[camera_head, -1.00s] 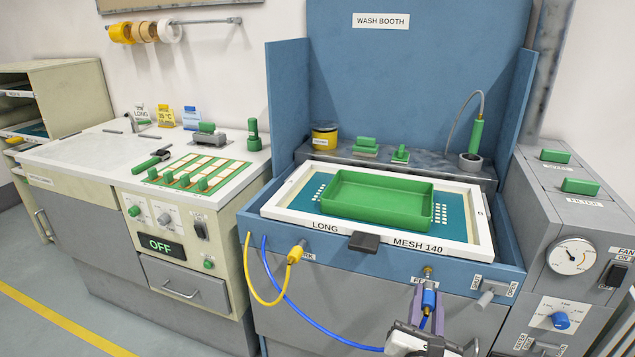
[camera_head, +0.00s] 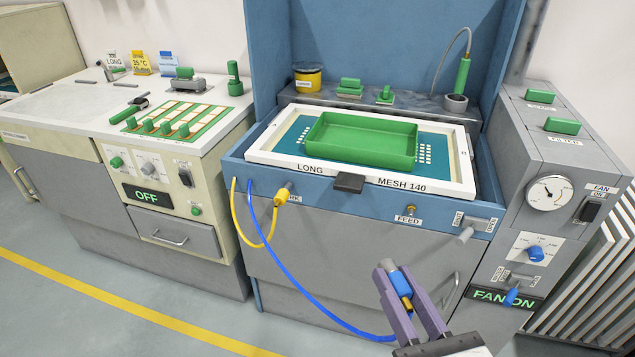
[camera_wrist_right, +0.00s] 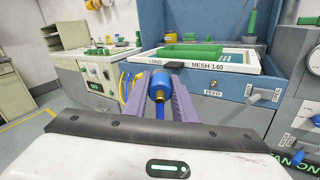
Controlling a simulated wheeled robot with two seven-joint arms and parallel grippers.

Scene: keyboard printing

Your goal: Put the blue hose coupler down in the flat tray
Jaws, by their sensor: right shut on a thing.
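The blue hose coupler (camera_head: 401,287) is held between the purple fingers of my right gripper (camera_head: 408,295), in front of the wash booth's grey front panel. It has a brass end, and a blue hose (camera_head: 300,280) runs from near it up to the booth's left side. In the right wrist view the coupler (camera_wrist_right: 159,88) sits between both fingers. The flat green tray (camera_head: 362,140) lies on the white-framed MESH 140 screen (camera_head: 453,188), above and behind the gripper, and looks empty. My left gripper is not in view.
The brass FEED port (camera_head: 410,209) on the booth front is bare. A yellow hose (camera_head: 238,225) ends in a yellow coupler (camera_head: 282,196) at the left port. A black block (camera_head: 349,183) sits at the screen frame's front edge. A lever (camera_head: 467,233) sticks out at right.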

